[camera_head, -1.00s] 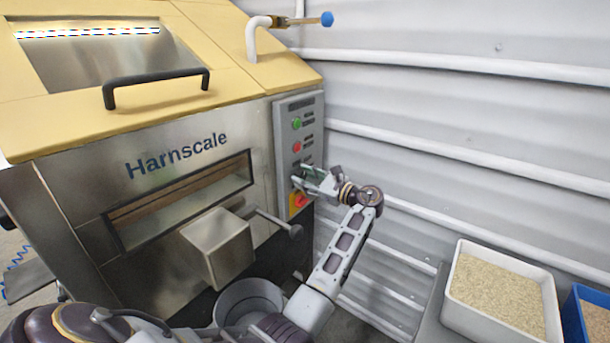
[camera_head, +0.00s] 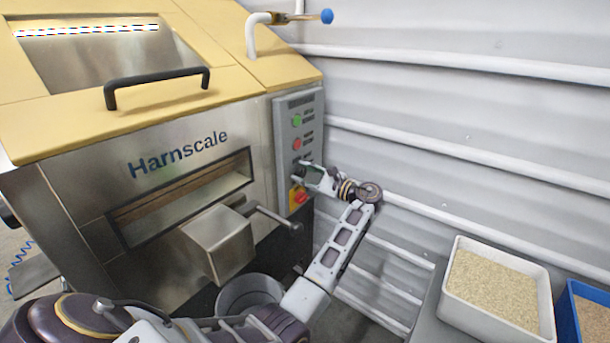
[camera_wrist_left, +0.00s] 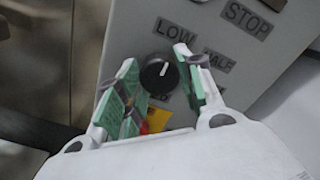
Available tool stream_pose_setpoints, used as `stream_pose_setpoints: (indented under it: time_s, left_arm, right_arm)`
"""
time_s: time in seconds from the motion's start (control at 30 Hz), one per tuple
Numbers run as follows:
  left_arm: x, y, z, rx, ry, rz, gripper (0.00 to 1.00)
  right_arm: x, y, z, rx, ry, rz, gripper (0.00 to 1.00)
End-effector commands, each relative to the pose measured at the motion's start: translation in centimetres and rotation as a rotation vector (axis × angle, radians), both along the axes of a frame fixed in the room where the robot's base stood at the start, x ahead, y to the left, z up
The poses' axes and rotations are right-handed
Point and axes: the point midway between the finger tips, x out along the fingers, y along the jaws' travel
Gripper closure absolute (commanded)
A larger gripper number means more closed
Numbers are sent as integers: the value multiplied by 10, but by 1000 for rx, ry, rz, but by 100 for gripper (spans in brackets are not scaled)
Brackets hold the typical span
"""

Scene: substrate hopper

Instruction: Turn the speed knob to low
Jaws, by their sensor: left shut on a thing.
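The speed knob (camera_wrist_left: 159,76) is round and black with a white pointer line. In the left wrist view it sits on the grey control panel (camera_wrist_left: 125,40) between the LOW label (camera_wrist_left: 174,29) and the other speed labels. The pointer slants up and right, roughly between LOW and HALF. My left gripper (camera_wrist_left: 158,80) has one green-padded finger on each side of the knob, closed on it. In the head view the left gripper (camera_head: 306,172) is at the panel's lower half and mostly hides the knob. My right gripper is not in view.
A green button (camera_head: 297,120) and a red button (camera_head: 297,144) are above the knob. A red and yellow emergency stop (camera_head: 299,198) is just below. A metal lever (camera_head: 272,216) juts out at left. A white tray of grain (camera_head: 460,290) stands at lower right.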

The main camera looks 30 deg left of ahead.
Motion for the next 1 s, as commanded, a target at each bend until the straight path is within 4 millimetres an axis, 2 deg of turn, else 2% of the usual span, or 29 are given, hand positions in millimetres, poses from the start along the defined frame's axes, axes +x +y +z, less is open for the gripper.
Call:
stream_pose_setpoints:
  time_s: [0.07,0.1,0.27,0.73,1.0]
  left_arm:
    - [-1,0,-2,-2,1,1,88]
    - [-1,0,-2,-2,1,1,62]
    - [0,0,-1,-2,1,1,42]
    - [0,-4,0,0,1,0,42]
    - [-2,-29,0,-1,1,-1,42]
  right_arm:
    - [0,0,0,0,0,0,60]
    - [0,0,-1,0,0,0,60]
    - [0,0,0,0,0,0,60]
    - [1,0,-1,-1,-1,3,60]
    - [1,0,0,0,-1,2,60]
